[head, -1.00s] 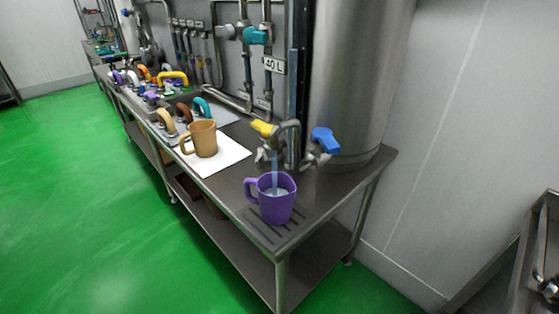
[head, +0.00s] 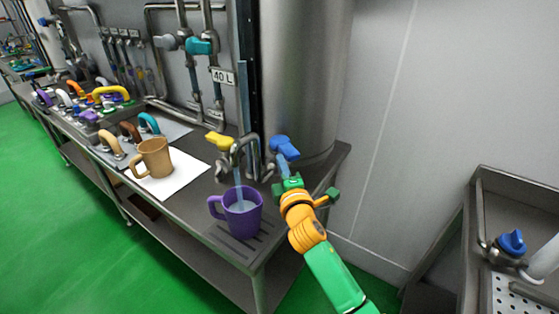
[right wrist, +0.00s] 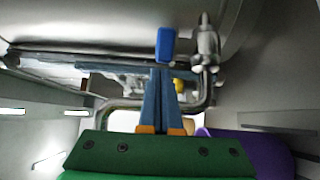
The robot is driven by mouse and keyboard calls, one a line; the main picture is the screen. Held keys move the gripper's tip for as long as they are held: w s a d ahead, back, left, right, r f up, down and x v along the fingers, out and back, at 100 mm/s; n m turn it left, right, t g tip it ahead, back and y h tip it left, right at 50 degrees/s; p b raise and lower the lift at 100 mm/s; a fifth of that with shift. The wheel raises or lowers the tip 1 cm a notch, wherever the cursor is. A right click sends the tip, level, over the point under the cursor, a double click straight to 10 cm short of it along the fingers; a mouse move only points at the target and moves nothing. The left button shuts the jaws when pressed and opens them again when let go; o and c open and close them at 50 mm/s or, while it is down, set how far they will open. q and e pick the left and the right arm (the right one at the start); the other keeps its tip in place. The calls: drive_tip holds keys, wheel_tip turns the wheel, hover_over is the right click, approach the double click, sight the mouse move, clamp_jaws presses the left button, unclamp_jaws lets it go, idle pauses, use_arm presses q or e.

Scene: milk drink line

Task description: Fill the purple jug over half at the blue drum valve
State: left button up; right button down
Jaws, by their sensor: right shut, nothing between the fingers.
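The purple jug (head: 243,224) stands upright on the slotted drain at the table's front corner, under a bent metal spout (head: 243,146). A thin pale-blue stream (head: 238,192) runs from the spout into the jug, and pale liquid shows inside. The blue valve handle (head: 286,149) sits at the foot of the steel drum, right of the spout. My right gripper (head: 282,170) is shut and empty, just below the blue handle. In the right wrist view its fingers (right wrist: 161,72) point toward the blue handle (right wrist: 165,46); contact cannot be told. My left gripper is not in view.
A yellow valve handle (head: 218,140) is left of the spout. A tan mug (head: 153,158) stands on a white sheet (head: 190,178), with several coloured handled items behind it. The steel drum (head: 305,70) blocks the back. A sink (head: 510,210) is at the right.

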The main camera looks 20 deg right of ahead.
sight(296, 157)
drive_tip(key=shift+w, duration=0.6)
drive_tip(key=shift+s+d+p, duration=0.15)
drive_tip(key=shift+d+p, duration=0.3)
drive_tip(key=shift+d, duration=0.35)
drive_tip(key=shift+d+p, duration=0.5)
drive_tip(key=shift+d, duration=0.95)
drive_tip(key=shift+r, duration=0.2)
drive_tip(key=shift+s+d, duration=0.1)
drive_tip(key=shift+d, duration=0.05)
